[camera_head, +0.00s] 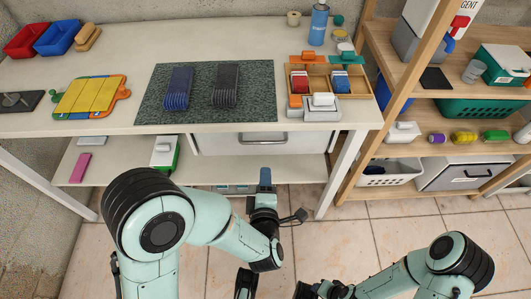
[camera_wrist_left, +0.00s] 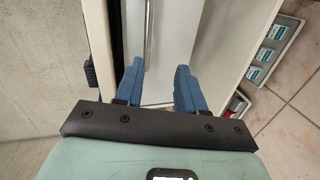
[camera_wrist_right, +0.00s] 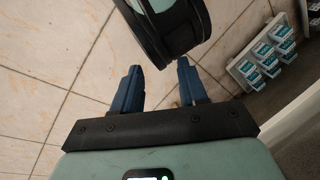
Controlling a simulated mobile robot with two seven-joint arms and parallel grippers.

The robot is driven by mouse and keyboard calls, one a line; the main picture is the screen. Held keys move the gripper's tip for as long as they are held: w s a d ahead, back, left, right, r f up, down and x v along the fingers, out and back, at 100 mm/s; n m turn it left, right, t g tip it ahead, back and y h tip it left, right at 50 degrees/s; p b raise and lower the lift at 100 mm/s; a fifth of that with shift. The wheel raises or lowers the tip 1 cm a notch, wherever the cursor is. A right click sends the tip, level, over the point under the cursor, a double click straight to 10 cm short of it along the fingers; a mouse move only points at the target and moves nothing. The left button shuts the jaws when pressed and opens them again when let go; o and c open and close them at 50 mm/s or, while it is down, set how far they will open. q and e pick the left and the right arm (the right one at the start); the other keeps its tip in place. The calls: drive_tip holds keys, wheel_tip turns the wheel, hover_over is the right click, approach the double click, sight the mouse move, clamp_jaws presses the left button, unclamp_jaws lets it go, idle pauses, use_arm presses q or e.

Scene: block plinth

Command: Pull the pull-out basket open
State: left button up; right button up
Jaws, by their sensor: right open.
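The pull-out basket (camera_head: 262,141) shows in the head view as a white front with a long silver bar handle, under the tabletop. It appears pushed in. My left gripper (camera_head: 265,178) is in front of and below it, fingers pointing toward it. In the left wrist view the white basket front (camera_wrist_left: 174,35) and its upright-looking bar handle lie ahead of my open left gripper (camera_wrist_left: 159,68); nothing is between the fingers and the handle is apart from them. My right gripper (camera_wrist_right: 159,66) is open and empty above the floor in the right wrist view. I cannot make it out clearly in the head view.
The table (camera_head: 120,58) carries trays, a green mat (camera_head: 203,103) and a wooden organiser (camera_head: 325,81). A lower shelf (camera_head: 115,160) holds small items. A wooden rack (camera_head: 400,90) stands at right. In the right wrist view, a mint-and-black arm link of mine is close ahead. Tiled floor is open.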

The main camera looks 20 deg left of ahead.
use_arm(q)
drive_tip(key=w+a+f+n+b, duration=0.1)
drive_tip(key=w+a, duration=0.2)
drive_tip(key=w, duration=0.9)
drive_tip(key=shift+w+a+t, duration=0.2)
drive_tip(key=shift+a+t, duration=0.05)
drive_tip(key=shift+t, duration=0.05)
use_arm(e)
drive_tip(key=w+f, duration=0.1)
drive_tip(key=w+d+f, duration=0.1)
drive_tip(key=shift+w+d+t, duration=0.1)
drive_tip(key=shift+w+t, duration=0.2)
drive_tip(key=shift+t, duration=0.1)
use_arm(q)
drive_tip(key=shift+f, duration=0.1)
clamp_jaws()
